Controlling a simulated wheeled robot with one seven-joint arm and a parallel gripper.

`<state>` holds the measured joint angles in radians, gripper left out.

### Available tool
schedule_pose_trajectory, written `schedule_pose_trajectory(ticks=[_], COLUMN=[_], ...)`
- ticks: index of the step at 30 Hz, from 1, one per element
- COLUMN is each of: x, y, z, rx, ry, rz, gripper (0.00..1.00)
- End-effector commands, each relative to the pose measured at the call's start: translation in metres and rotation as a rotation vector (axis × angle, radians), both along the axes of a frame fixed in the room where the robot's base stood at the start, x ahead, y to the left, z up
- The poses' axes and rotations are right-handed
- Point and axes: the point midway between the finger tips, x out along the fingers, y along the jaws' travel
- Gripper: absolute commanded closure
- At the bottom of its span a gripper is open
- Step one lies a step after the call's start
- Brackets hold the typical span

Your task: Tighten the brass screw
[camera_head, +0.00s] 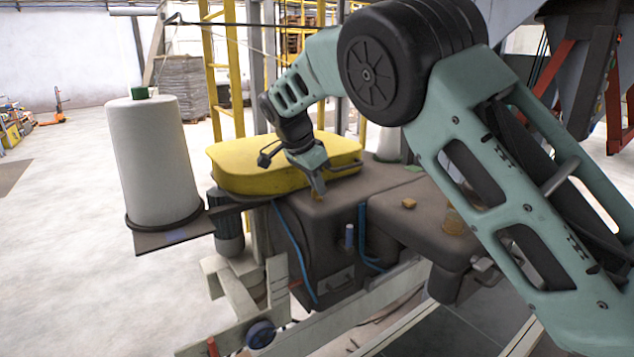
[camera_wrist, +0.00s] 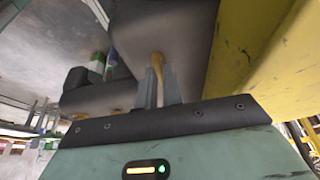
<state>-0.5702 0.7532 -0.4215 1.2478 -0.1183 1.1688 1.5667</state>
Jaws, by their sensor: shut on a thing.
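My gripper (camera_head: 318,190) reaches down to the top of a dark grey machine housing (camera_head: 335,220), just in front of a yellow cover. Its fingers (camera_wrist: 160,88) are shut on a slim brass-coloured piece (camera_wrist: 158,68), which I take to be the brass screw. The piece stands between the fingertips, and its rounded far end meets the grey surface in the wrist view. In the head view only a small brass-coloured bit shows at the fingertips. How far the screw sits in the housing cannot be seen.
The yellow cover (camera_head: 235,168) lies close behind my gripper. A white spool (camera_head: 155,160) stands at left. Blue hoses (camera_head: 297,255) run down the front.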

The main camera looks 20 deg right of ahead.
Motion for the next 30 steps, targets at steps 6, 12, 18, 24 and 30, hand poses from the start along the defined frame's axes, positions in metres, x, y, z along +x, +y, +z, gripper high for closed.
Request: schedule_pose_trajectory(ticks=[6, 12, 18, 24, 30], x=[0.000, 0.000, 0.000, 0.000, -0.001], y=[0.000, 0.000, 0.000, 0.000, 0.008], z=[0.000, 0.000, 0.000, 0.001, 0.018], rx=[0.000, 0.000, 0.000, 0.000, 0.002], ry=[-0.001, -0.002, -0.001, -0.001, -0.005], rz=[-0.010, -0.009, -0.008, -0.007, -0.005], gripper=[1.00, 1.00, 0.70, 0.70, 0.70])
